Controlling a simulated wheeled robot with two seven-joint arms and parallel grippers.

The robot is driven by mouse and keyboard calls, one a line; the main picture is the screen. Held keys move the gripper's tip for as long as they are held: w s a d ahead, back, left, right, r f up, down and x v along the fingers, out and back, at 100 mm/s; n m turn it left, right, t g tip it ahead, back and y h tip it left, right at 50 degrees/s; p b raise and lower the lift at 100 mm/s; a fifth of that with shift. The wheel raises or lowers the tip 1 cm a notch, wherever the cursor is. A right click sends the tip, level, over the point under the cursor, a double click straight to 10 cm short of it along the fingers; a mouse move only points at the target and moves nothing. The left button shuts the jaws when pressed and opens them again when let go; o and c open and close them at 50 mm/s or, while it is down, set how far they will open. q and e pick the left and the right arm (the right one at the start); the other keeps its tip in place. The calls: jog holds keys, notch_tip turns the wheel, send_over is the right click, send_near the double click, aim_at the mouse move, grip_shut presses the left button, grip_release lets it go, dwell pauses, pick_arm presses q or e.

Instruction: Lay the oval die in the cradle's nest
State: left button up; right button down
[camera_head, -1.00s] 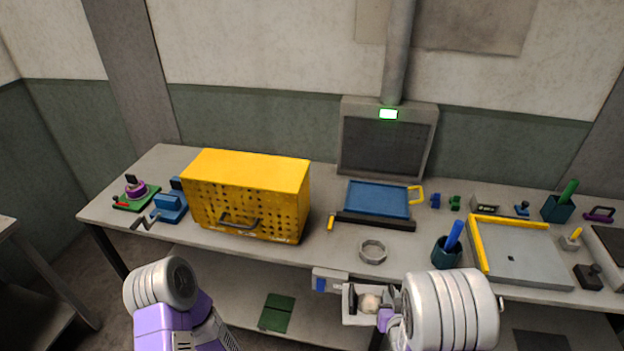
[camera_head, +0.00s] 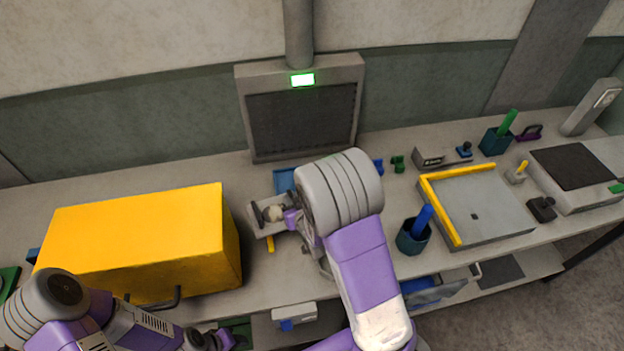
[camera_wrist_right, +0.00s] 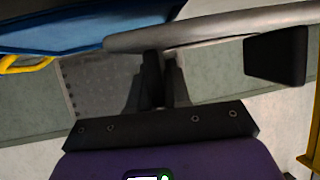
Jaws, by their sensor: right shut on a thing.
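My right gripper (camera_head: 282,214) is shut on a small grey piece, seemingly the oval die (camera_head: 268,230), with dark blocks and a pale rounded shape on it. It is held over the bench, in front of the grey panel. In the right wrist view the dark fingers (camera_wrist_right: 162,80) are close together against the long grey edge (camera_wrist_right: 200,32) of the piece. A blue tray (camera_head: 284,180) is mostly hidden behind my right wrist; it also shows in the wrist view (camera_wrist_right: 50,30). I cannot tell which thing is the cradle. My left gripper (camera_head: 215,341) is low at the bench front, its fingers unclear.
A yellow box (camera_head: 140,235) stands at left. A dark cup with a blue stick (camera_head: 412,238) and a grey bed with yellow edges (camera_head: 490,215) stand right of my right arm. A grey upright panel (camera_head: 300,115) is behind. A small grey box (camera_head: 294,314) is at the front edge.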

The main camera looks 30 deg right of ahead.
jog(key=w+d+r+m+h+b, duration=0.1)
jog(key=w+d+r, duration=0.2)
jog(key=d, duration=0.4)
jog(key=w+d+r+m+h+b, duration=0.1)
jog(key=w+d+r+h+b, duration=0.15)
jog(key=d, duration=0.55)
jog(key=shift+y, duration=0.55)
jog(key=f, duration=0.3)
jog(key=w+f, duration=0.1)
jog(key=shift+d+f, duration=0.25)
jog(key=shift+f, duration=0.15)
jog(key=shift+w+f+b, duration=0.1)
jog(key=shift+f+b, duration=0.6)
jog(key=shift+f, duration=1.6)
jog(key=shift+f, duration=0.15)
jog(key=c, duration=1.1)
grip_release()
